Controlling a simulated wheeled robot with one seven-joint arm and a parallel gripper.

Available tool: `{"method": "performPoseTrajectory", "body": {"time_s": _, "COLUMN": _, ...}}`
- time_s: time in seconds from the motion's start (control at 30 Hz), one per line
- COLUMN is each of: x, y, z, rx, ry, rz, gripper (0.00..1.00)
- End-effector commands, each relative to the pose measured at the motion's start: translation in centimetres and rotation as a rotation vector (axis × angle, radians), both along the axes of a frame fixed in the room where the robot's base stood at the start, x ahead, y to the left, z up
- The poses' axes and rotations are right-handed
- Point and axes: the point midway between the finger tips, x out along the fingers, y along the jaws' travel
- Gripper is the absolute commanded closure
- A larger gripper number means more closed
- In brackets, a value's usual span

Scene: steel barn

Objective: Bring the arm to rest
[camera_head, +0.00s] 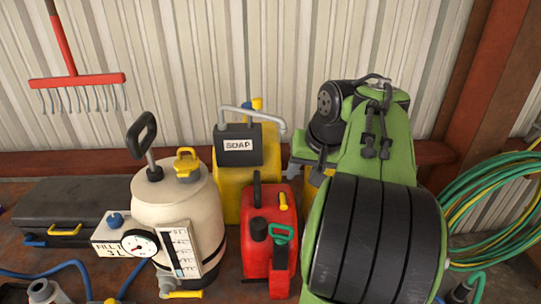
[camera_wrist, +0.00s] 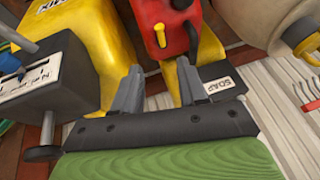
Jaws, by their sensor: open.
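My gripper (camera_wrist: 159,88) is open in the wrist view, its two grey fingers apart with nothing held between them. Beyond the fingers are a red canister (camera_wrist: 172,28) and a yellow container with a SOAP label (camera_wrist: 222,85). I cannot tell how near the fingertips are to them. In the head view my green and black arm is folded upward at the right, in front of the wall. The gripper's fingers cannot be made out clearly there, and the arm hides part of the bench behind it.
A cream tank (camera_head: 165,210) with a gauge, the red canister (camera_head: 257,240) and the yellow soap container (camera_head: 262,185) crowd the bench left of my arm. A dark case (camera_head: 65,208) lies far left. A red rake (camera_head: 75,80) hangs above; a green hose (camera_head: 490,200) hangs right.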

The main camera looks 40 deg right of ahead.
Motion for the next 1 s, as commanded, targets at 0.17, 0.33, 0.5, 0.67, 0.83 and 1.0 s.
{"method": "performPoseTrajectory", "body": {"time_s": 0.17, "x": 0.0, "y": 0.0, "z": 0.0, "rx": 0.0, "ry": 0.0, "rz": 0.0, "gripper": 0.58}}
{"method": "performPoseTrajectory", "body": {"time_s": 0.33, "x": 0.9, "y": 3.0, "z": 0.2, "rx": -0.009, "ry": -0.006, "rz": 0.055, "gripper": 0.58}}
{"method": "performPoseTrajectory", "body": {"time_s": 0.5, "x": 1.0, "y": 14.6, "z": -0.6, "rx": -0.055, "ry": -0.023, "rz": 0.279, "gripper": 0.58}}
{"method": "performPoseTrajectory", "body": {"time_s": 0.67, "x": -4.0, "y": 23.5, "z": -4.0, "rx": -0.133, "ry": -0.026, "rz": 0.523, "gripper": 0.58}}
{"method": "performPoseTrajectory", "body": {"time_s": 0.83, "x": -8.6, "y": 26.1, "z": -7.5, "rx": -0.209, "ry": -0.028, "rz": 0.683, "gripper": 0.58}}
{"method": "performPoseTrajectory", "body": {"time_s": 1.0, "x": -9.4, "y": 26.2, "z": -8.2, "rx": -0.225, "ry": -0.025, "rz": 0.708, "gripper": 0.58}}
